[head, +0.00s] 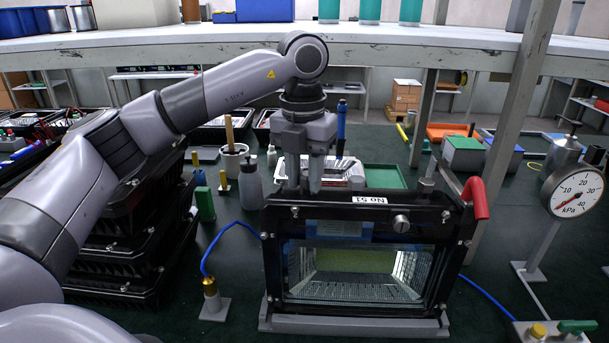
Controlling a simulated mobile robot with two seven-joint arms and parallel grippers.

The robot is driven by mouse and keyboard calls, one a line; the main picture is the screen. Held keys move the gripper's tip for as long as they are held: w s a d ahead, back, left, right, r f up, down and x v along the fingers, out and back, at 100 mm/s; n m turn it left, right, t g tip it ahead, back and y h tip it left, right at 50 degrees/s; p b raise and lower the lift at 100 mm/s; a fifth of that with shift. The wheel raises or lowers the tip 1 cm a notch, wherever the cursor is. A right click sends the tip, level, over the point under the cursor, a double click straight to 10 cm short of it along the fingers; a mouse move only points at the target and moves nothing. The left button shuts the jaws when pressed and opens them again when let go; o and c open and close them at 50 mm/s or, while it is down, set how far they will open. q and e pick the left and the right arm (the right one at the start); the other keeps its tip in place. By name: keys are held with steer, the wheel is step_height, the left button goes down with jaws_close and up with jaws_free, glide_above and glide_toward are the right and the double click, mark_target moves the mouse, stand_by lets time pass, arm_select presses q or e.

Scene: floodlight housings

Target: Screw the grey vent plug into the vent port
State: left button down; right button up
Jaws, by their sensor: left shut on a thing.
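The floodlight housing (355,311) stands upright in front of me, a black frame with a glass front and a white label "No 51" on its top edge. My left gripper (305,188) points down at the left part of the housing's top edge. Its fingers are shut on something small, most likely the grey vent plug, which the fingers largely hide. The vent port is not clearly visible; I cannot tell whether the plug touches it. A round silver knob (401,223) sits on the upper right of the frame. My right gripper is not in view.
A red-handled clamp (475,197) stands at the housing's right, with a kPa gauge (577,191) farther right. A blue hose with a brass fitting (212,296) lies left. Black housings (130,245) are stacked at left. A bottle (250,185) and green tray (385,177) stand behind.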

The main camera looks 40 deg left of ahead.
mark_target(307, 174)
arm_select(q)
steer(key=shift+d+f+m, duration=0.15)
steer(key=shift+f+m, duration=0.75)
steer(key=shift+m, duration=0.5)
steer(key=c, duration=0.7)
jaws_free()
steer(key=shift+w+r+p, duration=0.25)
steer(key=shift+r+p, duration=0.8)
steer(key=shift+p, duration=0.1)
steer(key=shift+w+d+r, duration=0.1)
steer(key=shift+w+r, duration=0.05)
steer(key=shift+r, duration=0.15)
step_height(307, 174, up, 2)
steer(key=shift+p, duration=0.55)
steer(key=shift+a+r, duration=0.25)
steer(key=shift+r, duration=1)
